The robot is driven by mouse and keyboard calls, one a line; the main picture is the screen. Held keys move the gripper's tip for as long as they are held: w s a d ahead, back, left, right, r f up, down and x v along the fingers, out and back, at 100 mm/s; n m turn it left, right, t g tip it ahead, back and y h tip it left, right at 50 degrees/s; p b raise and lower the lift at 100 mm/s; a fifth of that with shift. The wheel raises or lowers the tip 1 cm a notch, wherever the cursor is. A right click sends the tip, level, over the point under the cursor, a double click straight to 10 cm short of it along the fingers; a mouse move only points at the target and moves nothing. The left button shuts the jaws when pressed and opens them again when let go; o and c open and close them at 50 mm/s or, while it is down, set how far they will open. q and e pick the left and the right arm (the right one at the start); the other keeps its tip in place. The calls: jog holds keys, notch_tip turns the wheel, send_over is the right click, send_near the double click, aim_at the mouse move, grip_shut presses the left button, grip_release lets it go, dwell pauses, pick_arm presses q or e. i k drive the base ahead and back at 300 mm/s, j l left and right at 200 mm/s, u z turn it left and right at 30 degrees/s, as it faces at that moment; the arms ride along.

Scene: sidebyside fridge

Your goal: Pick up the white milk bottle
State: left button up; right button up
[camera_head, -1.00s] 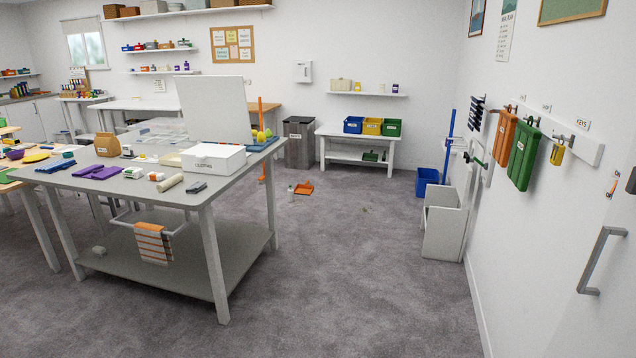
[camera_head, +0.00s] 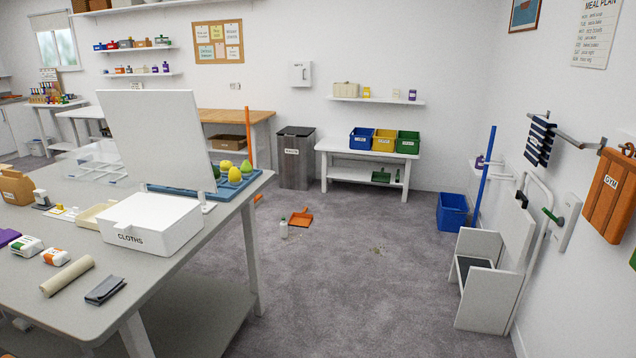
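No clearly marked milk bottle shows. Neither of my grippers is in view.
A grey worktable (camera_head: 210,236) with a CLOTHS box (camera_head: 165,222) fills the left. A grey bin (camera_head: 296,160) and white table (camera_head: 340,146) stand at the back. A white step unit (camera_head: 490,285) stands along the right wall.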

aim_at(284, 231)
jog(key=i, duration=2.3)
jog(key=i+u, duration=0.2)
jog(key=i, duration=0.25)
jog(key=i+l+u, duration=0.15)
jog(key=i, duration=0.25)
jog(key=i+l+u, duration=0.2)
jog(key=i, duration=0.25)
